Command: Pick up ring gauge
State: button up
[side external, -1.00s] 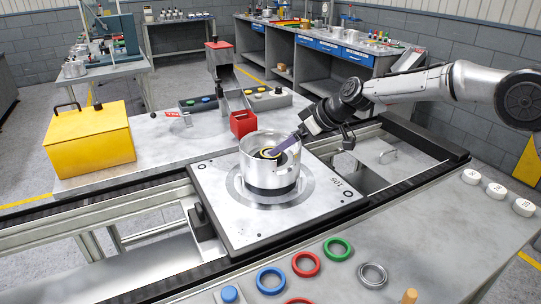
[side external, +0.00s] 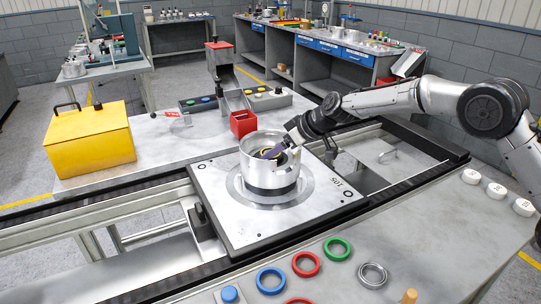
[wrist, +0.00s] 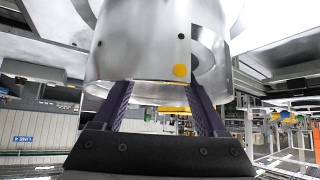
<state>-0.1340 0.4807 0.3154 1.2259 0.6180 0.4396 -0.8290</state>
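Several rings lie on the front bench: a blue ring (side external: 259,284), a red ring (side external: 295,267), a green ring (side external: 327,249), a bare steel ring (side external: 362,277) and another red ring cut by the bottom edge. I cannot tell which is called the ring gauge. My gripper (side external: 272,153) is well behind them, at the mouth of a metal drum (side external: 265,182) on the pallet. In the wrist view my gripper (wrist: 160,90) has its two dark purple fingers apart, with a curved metal body (wrist: 145,45) just beyond them. I see no ring between them.
The drum stands on a square pallet (side external: 231,226) over the conveyor. A yellow box (side external: 90,140) and a red bin (side external: 243,124) stand behind. A wooden peg (side external: 409,297), a blue knob (side external: 229,294) and white round weights (side external: 497,191) are on the front bench, which has free room at right.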

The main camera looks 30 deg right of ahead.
jog(key=c, duration=0.7)
grip_shut()
jog(key=shift+r, duration=0.15)
